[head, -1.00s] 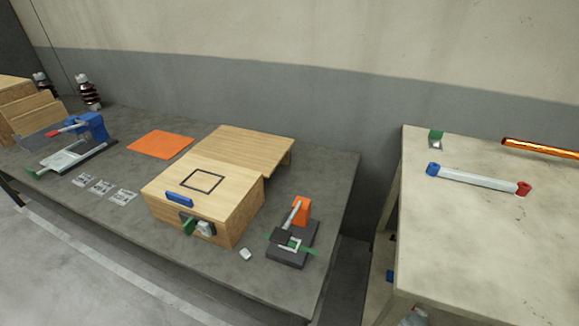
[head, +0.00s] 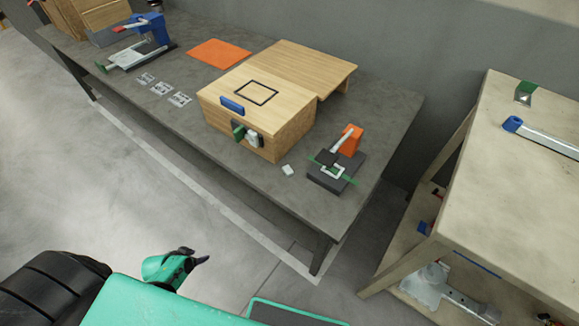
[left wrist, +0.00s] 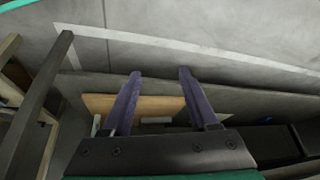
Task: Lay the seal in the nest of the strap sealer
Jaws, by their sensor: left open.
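The strap sealer (head: 352,143) stands near the right end of the dark grey table, with a dark base, an orange block and a light lever. A pale squared frame, which looks like its nest (head: 333,172), lies at the front with a green strap beside it. A small white piece, seemingly the seal (head: 288,169), lies on the table just left of the sealer, apart from it. My left gripper (head: 204,259) is in front of the table, well away from both. In the left wrist view its two dark fingers (left wrist: 160,74) are apart with nothing between them. My right gripper is out of view.
A wooden box (head: 279,100) with a blue handle stands left of the seal. A pale table (head: 510,190) stands at right, across a gap. Floor before the table is clear.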

